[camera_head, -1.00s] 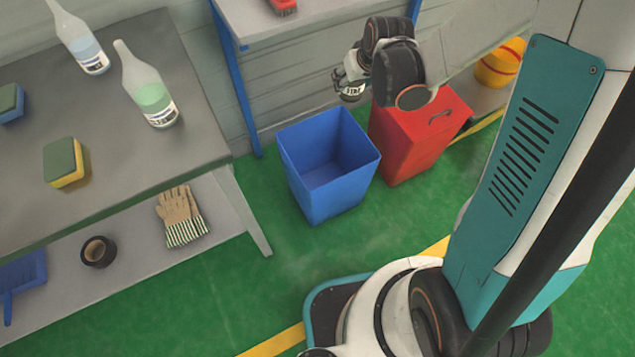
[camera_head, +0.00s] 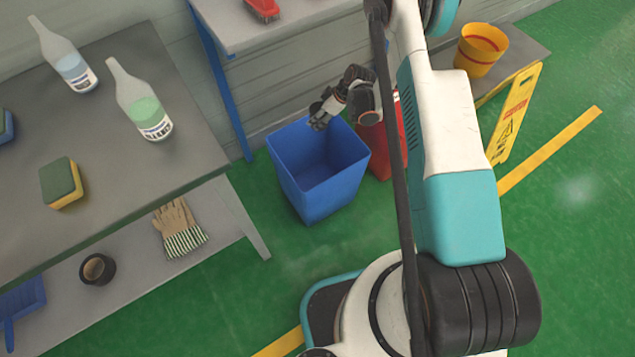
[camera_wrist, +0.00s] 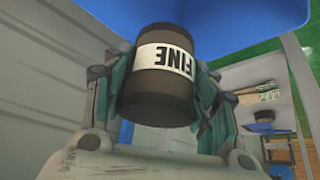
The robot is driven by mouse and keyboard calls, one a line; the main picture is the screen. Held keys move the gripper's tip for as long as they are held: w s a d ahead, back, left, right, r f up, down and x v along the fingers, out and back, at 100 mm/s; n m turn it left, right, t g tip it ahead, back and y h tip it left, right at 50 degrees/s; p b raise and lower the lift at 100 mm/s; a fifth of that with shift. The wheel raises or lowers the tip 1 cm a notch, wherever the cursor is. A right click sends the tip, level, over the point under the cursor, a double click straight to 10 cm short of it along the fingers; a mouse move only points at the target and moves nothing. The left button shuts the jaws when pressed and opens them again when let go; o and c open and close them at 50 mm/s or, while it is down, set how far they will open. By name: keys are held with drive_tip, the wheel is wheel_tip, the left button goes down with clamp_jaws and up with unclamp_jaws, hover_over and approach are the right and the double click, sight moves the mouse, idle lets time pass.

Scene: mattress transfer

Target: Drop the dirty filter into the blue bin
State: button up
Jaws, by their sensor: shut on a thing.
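The filter (camera_wrist: 165,92) is a dark brown cylinder with a white "FINE" label. In the wrist view it sits between the fingers of my gripper (camera_wrist: 160,105), which is shut on it. The blue bin (camera_head: 318,195) stands open on the green floor in the head view, and its inside looks empty. My gripper (camera_head: 322,118) appears over the bin's back rim in that view; its exact height is unclear. The filter is mostly hidden there. The blue bin (camera_wrist: 225,14) also fills the top of the wrist view, close to the filter.
A red bin (camera_head: 372,150) stands right of the blue bin, partly hidden by my arm. A grey table (camera_head: 110,165) with bottles and a sponge is at left, gloves on its lower shelf. A yellow bucket (camera_head: 480,52) and wet-floor sign (camera_head: 514,115) are at right.

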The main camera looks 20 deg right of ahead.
drive_tip(key=shift+f+n, duration=0.4)
drive_tip(key=shift+f, duration=1.15)
drive_tip(key=shift+f+b, duration=1.05)
drive_tip(key=shift+f, duration=1.75)
drive_tip(key=o, duration=1.3)
drive_tip(key=shift+s, duration=0.1)
drive_tip(key=shift+r, duration=0.1)
drive_tip(key=v, duration=1.1)
drive_tip(key=shift+d+r, duration=0.3)
drive_tip(key=shift+r, duration=0.05)
drive_tip(key=shift+r, duration=0.1)
